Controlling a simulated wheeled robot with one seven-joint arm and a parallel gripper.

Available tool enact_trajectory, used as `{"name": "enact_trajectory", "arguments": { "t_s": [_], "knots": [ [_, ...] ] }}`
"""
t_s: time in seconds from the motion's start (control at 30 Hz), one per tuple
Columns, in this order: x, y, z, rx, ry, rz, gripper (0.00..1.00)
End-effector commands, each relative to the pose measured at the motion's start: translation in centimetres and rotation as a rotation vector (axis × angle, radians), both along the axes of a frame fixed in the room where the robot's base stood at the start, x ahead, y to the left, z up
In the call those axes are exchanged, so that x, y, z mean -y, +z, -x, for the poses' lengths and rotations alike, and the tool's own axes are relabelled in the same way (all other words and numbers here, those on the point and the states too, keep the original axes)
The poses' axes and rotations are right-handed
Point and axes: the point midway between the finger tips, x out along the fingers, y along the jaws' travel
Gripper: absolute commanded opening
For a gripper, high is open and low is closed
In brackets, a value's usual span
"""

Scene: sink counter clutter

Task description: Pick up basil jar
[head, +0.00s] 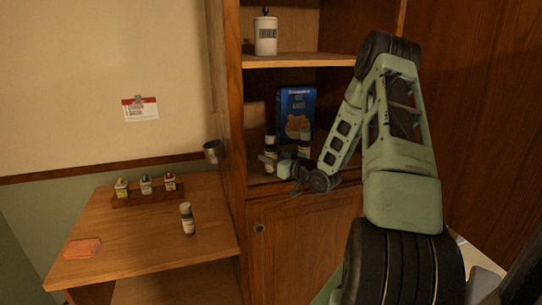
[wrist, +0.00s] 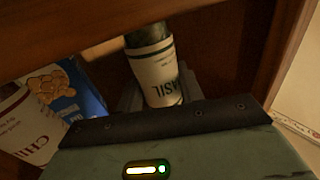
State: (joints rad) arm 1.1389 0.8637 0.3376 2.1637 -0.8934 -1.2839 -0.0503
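The basil jar (wrist: 158,75) has a white label with green lettering and dark contents. In the wrist view it stands between the two fingers of my gripper (wrist: 162,93), with one finger along each side. I cannot tell whether the fingers press on it. In the head view my gripper (head: 268,162) reaches in from the right, low over the cabinet's lower shelf. A jar that seems to be the basil jar (head: 270,143) shows at its fingertips, its lower part hidden by them.
A chili jar (wrist: 18,115) stands close to the left of my gripper in the wrist view. A blue box (head: 296,107) stands behind. The upper shelf (head: 300,60) hangs above. A side table (head: 150,230) holds a small jar rack (head: 148,196) and a loose jar (head: 187,218).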

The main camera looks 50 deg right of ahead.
Motion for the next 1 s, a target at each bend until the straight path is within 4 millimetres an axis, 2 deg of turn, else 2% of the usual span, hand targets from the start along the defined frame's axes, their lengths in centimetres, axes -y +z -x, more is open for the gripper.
{"name": "enact_trajectory", "arguments": {
  "t_s": [0.37,0.57,1.0],
  "knots": [
    [0.0,0.2,0.0,0.001,0.0,0.001,0.11],
    [0.0,1.3,0.0,0.003,0.001,0.004,0.11],
    [0.0,8.2,0.0,0.003,0.0,0.006,0.11]
  ]
}}
